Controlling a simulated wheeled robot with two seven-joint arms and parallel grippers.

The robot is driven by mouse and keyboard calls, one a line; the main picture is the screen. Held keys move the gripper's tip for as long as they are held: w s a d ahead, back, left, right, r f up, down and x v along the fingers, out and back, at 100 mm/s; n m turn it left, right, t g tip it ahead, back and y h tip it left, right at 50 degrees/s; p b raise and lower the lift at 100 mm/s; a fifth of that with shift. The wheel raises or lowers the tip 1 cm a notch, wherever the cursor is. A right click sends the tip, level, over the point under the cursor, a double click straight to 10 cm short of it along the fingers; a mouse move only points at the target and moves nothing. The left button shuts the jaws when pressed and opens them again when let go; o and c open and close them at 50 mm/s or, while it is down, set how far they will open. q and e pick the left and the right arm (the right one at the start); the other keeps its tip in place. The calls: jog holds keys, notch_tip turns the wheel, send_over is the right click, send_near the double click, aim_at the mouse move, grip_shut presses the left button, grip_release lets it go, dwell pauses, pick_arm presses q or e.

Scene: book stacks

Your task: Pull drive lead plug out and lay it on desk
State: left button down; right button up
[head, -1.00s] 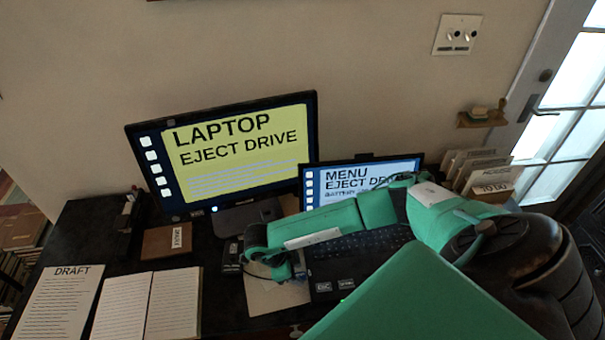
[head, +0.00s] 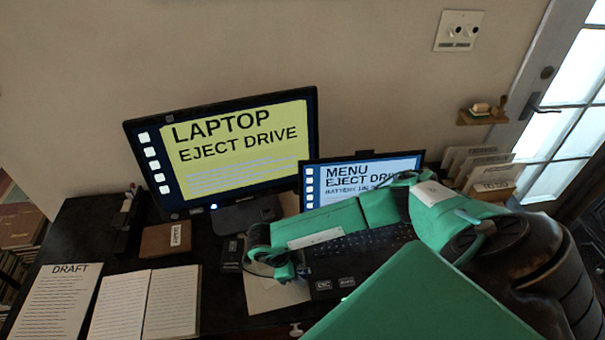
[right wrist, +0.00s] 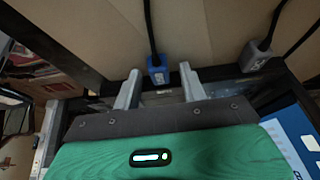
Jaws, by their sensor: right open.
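In the right wrist view a blue plug (right wrist: 158,74) on a black lead sits at the edge of the dark laptop body. A grey plug (right wrist: 254,56) on another dark lead sits to its right, apart from my fingers. I cannot read a mark on either plug. My right gripper (right wrist: 159,80) is open, with one finger on each side of the blue plug and a gap showing on both sides. In the head view my right gripper (head: 277,264) is at the laptop's left side, and its arm hides part of the laptop (head: 352,243). My left gripper is not in view.
The dark desk (head: 75,228) holds a monitor (head: 225,150) reading "LAPTOP EJECT DRIVE", an open book (head: 146,303), a draft sheet (head: 58,300) and a brown notebook (head: 165,239). A small dark box (head: 232,252) lies left of my gripper. Letter racks (head: 487,175) stand at the right.

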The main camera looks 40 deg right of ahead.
dwell(0.5)
grip_shut()
jog(key=shift+w+a, duration=0.1)
jog(key=shift+w+a+b, duration=0.45)
jog(key=shift+w+a, duration=0.05)
jog(key=shift+a, duration=0.3)
jog(key=shift+w+a+b, duration=0.4)
jog(key=shift+w+a, duration=0.1)
jog(key=shift+a, duration=0.35)
jog(key=shift+w+a+b, duration=0.45)
jog(key=shift+w+a, duration=0.05)
jog(key=shift+a, duration=0.3)
